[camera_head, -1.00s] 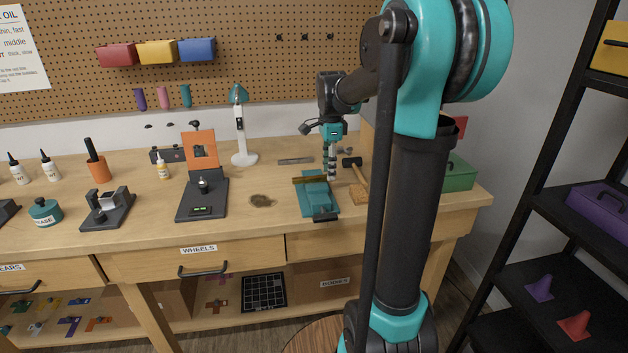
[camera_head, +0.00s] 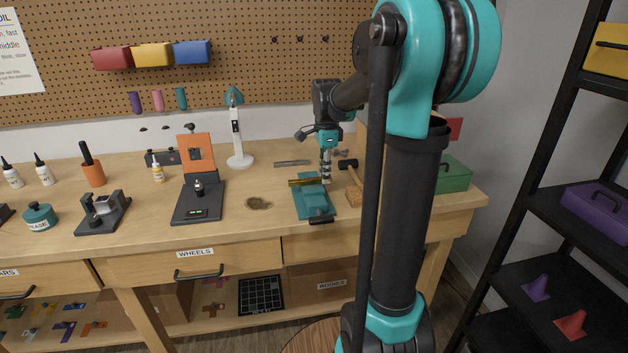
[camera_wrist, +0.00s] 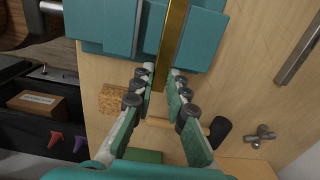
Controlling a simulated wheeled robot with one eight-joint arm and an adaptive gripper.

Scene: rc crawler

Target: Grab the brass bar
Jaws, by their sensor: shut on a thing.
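The brass bar (camera_wrist: 172,42) is a long, narrow golden strip. In the wrist view its near end lies between the two fingertips of my gripper (camera_wrist: 162,80), which is shut on it. In the head view the bar (camera_head: 301,183) shows at the back of the teal vise (camera_head: 314,203), with my gripper (camera_head: 326,181) at its right end, pointing down. The vise also shows under the bar in the wrist view (camera_wrist: 108,28). I cannot tell whether the bar touches the vise.
A hammer (camera_head: 352,185) lies just right of the vise. A grey metal strip (camera_head: 292,163) lies behind it. A black stand with an orange panel (camera_head: 196,150) and a white lamp (camera_head: 238,150) stand to the left. A green box (camera_head: 452,175) sits at the right end.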

